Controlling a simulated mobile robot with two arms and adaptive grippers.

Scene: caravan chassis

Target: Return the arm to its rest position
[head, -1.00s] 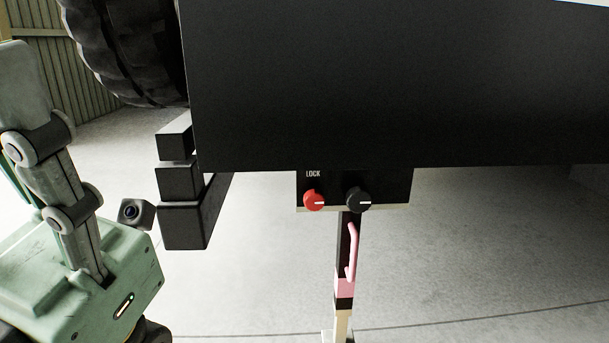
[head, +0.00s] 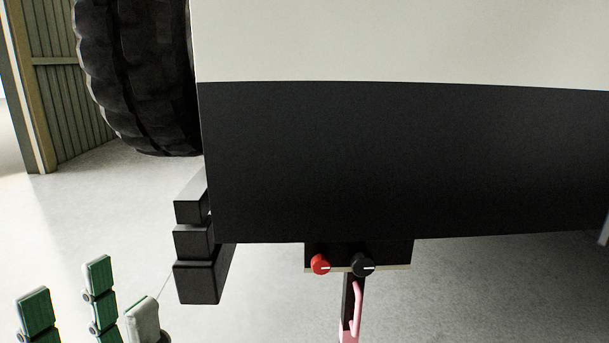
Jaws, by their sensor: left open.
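My left gripper (head: 88,303) shows at the bottom left of the head view, with its fingers pointing up. Green-padded fingers and a pale finger stand apart, so it is open, and nothing shows between them. The rest of my left arm is below the picture's edge. The gripper is left of the stepped black blocks (head: 197,282) and does not touch them in the picture. My right gripper is not in view.
The caravan chassis has a pale upper panel and a black panel (head: 400,160). Below it are a red knob (head: 320,265), a black knob (head: 363,265) and a pink handle (head: 357,308) on a post. A big tyre (head: 140,80) is upper left. Floor (head: 90,215) at left is clear.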

